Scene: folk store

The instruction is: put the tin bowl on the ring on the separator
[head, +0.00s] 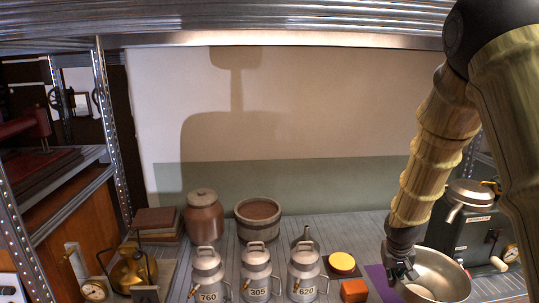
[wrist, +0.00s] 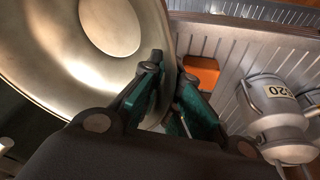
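The tin bowl (head: 441,273) is a wide, shiny metal bowl at the lower right of the head view. It fills the upper left of the wrist view (wrist: 75,45). My gripper (head: 402,272) is at the bowl's left rim. In the wrist view its green-padded fingers (wrist: 174,80) are close together, one inside and one outside the rim, shut on it. The separator (head: 472,240) is a dark green box behind the bowl, with a metal top and spout (head: 470,194). I cannot make out the ring. The bowl hides part of the separator, and its height above the counter is unclear.
A purple mat (head: 381,281) lies left of the bowl. Nearby are an orange block (head: 354,291), a yellow disc on a dark block (head: 342,262), and numbered metal cans (head: 303,272). A gauge (head: 510,254) stands at the right. A metal shelf edge (head: 250,40) runs overhead.

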